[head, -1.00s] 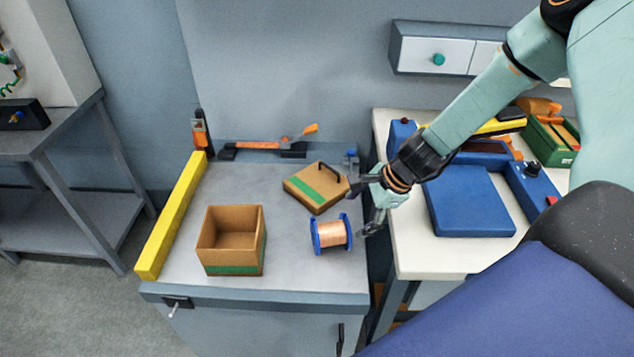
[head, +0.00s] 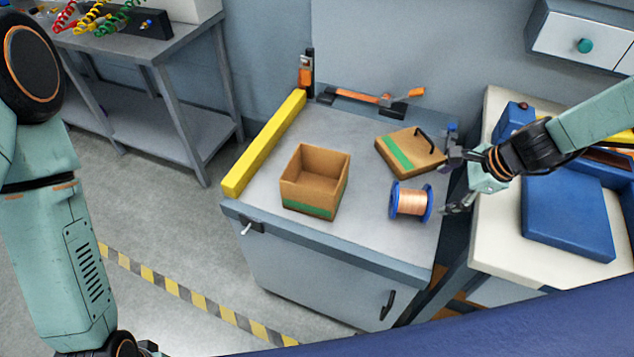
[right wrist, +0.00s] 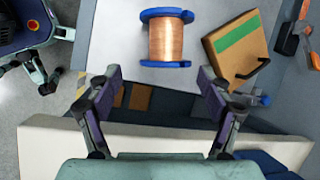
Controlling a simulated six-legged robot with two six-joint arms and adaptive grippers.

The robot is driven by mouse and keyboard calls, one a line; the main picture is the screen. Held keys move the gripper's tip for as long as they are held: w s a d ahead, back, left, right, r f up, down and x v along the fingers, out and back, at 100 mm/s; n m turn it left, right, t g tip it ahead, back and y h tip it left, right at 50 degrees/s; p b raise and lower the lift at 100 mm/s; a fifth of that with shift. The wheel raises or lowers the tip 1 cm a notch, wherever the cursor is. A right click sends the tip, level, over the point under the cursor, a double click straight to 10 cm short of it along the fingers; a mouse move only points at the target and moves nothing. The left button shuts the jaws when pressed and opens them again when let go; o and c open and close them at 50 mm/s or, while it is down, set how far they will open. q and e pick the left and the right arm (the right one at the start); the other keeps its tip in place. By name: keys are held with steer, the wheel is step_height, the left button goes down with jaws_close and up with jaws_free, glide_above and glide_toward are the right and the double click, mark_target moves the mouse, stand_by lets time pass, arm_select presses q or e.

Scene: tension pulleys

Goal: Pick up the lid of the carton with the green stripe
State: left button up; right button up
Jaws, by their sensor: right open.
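The open carton (head: 313,184) is brown cardboard with a green stripe low on its side, and stands on the grey bench top. Its lid (head: 408,152), brown with a green stripe and a dark handle, lies apart from it at the right of the bench. My right gripper (head: 451,182) is open and empty at the bench's right edge, just right of the lid and the spool. In the right wrist view the lid (right wrist: 232,47) is at the upper right, beyond the open fingers (right wrist: 160,78). My left arm shows at the left of the head view; its gripper is not clearly seen.
A copper wire spool with blue flanges (head: 411,202) stands close in front of the lid. A yellow bar (head: 263,146) lines the bench's left edge. An orange-handled tool (head: 368,98) lies at the back. A white table (head: 492,235) with a blue device (head: 567,215) is at the right.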

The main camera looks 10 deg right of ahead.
mark_target(426, 136)
steer(key=shift+c, duration=0.4)
